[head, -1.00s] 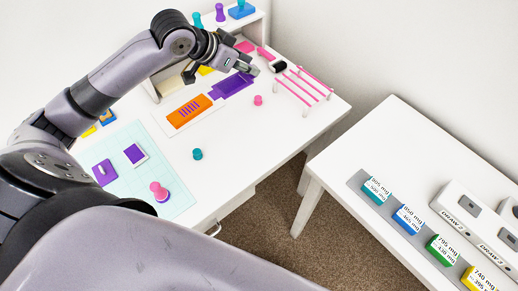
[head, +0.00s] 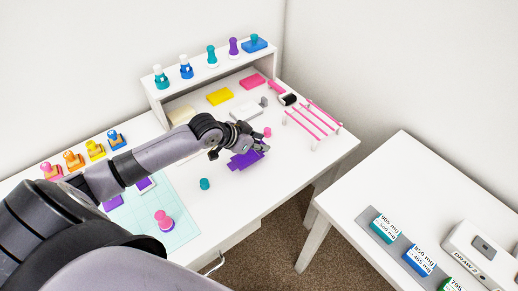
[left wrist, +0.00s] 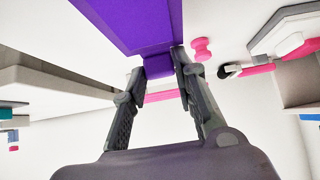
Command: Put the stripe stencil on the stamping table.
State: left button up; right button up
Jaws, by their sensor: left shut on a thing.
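My left gripper (head: 262,147) is shut on the tab of a flat purple plate (head: 246,159). In the left wrist view the plate (left wrist: 130,22) extends away from the fingers (left wrist: 162,72), and its tab sits between the fingertips. No stripes show on the visible part, so I cannot confirm that it is the stripe stencil. The plate is over the white stamping table (head: 235,205), near its right-hand part; whether it touches the top I cannot tell. My left arm hides part of the table behind it. My right gripper is not in view.
A small pink peg (head: 267,132) and a teal peg (head: 205,184) stand near the plate. A pink-barred rack (head: 312,122) is to the right. A shelf with stamps (head: 208,66) stands behind. A pale cutting mat (head: 185,213) lies in front. Another white table (head: 345,190) is at right.

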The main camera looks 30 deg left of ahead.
aim_at(238, 162)
pick_arm(q)
jog(key=shift+f, duration=1.55)
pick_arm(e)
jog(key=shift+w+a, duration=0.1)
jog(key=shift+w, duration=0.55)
pick_arm(q)
jog(key=o, duration=0.5)
jog(key=shift+f, duration=0.15)
jog(key=o, duration=0.4)
jog(key=shift+o, duration=0.2)
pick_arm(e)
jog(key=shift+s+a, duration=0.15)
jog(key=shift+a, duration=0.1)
pick_arm(q)
jog(key=shift+r, duration=0.25)
jog(key=v, duration=1)
jog(key=shift+s+a+r, duration=0.2)
jog(key=shift+s, duration=0.05)
jog(key=shift+s+r+p, duration=0.3)
jog(key=shift+s+r, duration=0.1)
jog(key=shift+r, duration=0.1)
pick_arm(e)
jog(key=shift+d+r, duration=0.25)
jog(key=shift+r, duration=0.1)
